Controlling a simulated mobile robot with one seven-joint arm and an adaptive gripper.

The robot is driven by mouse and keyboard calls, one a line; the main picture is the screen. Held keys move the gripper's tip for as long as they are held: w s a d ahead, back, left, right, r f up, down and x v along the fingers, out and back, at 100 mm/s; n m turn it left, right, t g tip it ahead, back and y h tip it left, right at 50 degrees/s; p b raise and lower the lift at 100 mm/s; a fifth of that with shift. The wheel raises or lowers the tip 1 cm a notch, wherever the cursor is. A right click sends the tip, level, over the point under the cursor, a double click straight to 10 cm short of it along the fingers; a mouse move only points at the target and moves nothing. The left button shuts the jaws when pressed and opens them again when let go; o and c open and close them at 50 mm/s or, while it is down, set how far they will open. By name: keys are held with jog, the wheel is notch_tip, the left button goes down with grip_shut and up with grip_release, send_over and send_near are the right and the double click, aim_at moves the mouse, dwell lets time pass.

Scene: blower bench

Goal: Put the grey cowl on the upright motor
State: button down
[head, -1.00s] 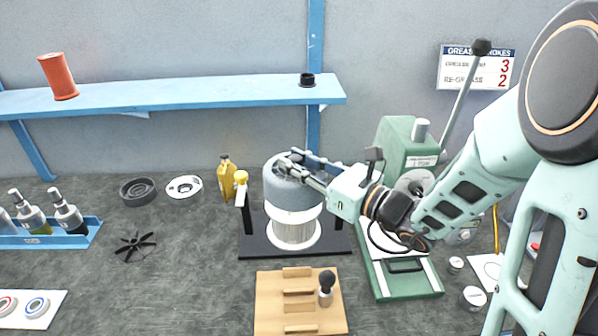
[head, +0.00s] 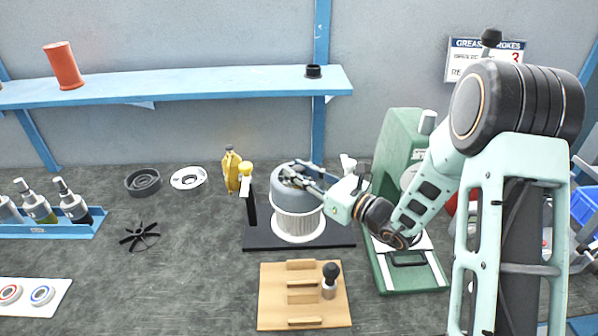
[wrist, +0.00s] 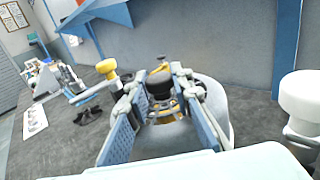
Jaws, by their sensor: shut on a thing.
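The grey cowl (head: 290,200) is upright over the pale ribbed motor (head: 298,228), which stands on a black base plate (head: 262,237). The cowl hides the motor's top. I cannot tell whether it is fully seated. My gripper (head: 291,174) reaches in from the right and is shut on the cowl at its top. In the wrist view, the blue-padded fingers of my gripper (wrist: 160,86) are at the cowl's top, with a dark round part between them. The cowl's grey side (wrist: 217,98) shows behind the right finger.
A yellow-topped post (head: 246,172) and a yellow bottle (head: 230,170) stand left of the motor. A green press (head: 398,150) stands to the right. A wooden rack (head: 270,305) lies in front. A black fan wheel (head: 139,236) and two rings lie left. A blue shelf (head: 200,90) crosses the wall behind.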

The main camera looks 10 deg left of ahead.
jog(key=shift+r, duration=0.1)
jog(key=c, duration=1.7)
grip_release()
jog(key=v, duration=1.2)
jog(key=shift+b, duration=0.35)
